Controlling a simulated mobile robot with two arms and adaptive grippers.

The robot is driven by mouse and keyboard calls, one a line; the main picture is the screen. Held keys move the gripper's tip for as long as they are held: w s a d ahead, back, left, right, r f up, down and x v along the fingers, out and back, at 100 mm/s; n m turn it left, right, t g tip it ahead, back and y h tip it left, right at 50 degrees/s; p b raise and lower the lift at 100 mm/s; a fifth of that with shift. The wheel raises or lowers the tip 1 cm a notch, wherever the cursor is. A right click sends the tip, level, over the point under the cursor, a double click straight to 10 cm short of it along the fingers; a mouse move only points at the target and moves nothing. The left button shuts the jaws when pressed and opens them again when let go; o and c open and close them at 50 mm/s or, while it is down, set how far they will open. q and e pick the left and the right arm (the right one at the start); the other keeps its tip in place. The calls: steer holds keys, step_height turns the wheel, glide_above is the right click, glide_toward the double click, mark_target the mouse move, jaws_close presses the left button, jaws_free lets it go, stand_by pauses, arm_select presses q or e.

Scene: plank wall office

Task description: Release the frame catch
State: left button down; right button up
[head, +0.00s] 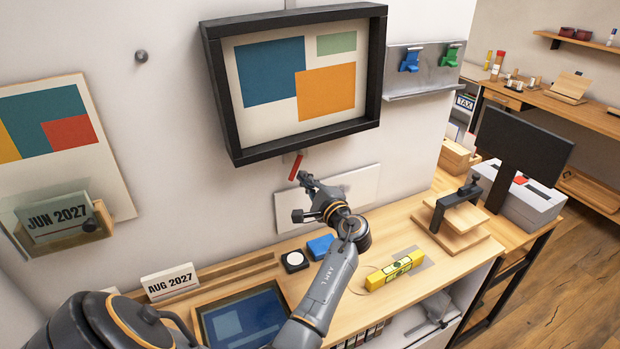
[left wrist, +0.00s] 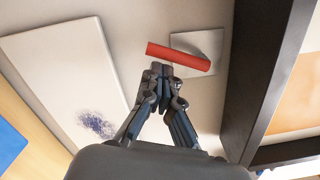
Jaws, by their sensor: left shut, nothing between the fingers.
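The black picture frame (head: 376,70) hangs on the wall, with a blue, green and orange print in it. The catch's red lever (head: 296,167) sticks out just below the frame's lower edge, slanted in the head view. In the left wrist view the red lever (left wrist: 178,56) lies across a small pale plate (left wrist: 208,42), beside the dark frame edge (left wrist: 258,75). My left gripper (head: 306,178) is shut and empty, its tips just below the lever. In the left wrist view the fingertips (left wrist: 160,69) are close to the lever's left half; I cannot tell if they touch.
A white wall panel (head: 361,183) is beside the gripper. The desk below holds a yellow level (head: 395,270), a blue block (head: 320,246), a black clamp on wood (head: 452,207) and a calendar (head: 170,282). A metal hook rack (head: 425,86) is right of the frame.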

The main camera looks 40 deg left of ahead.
arm_select(q)
steer(key=shift+s+a+r+m+p, duration=0.3)
steer(key=shift+s+a+m+p, duration=0.15)
steer(key=shift+s+m+p, duration=0.35)
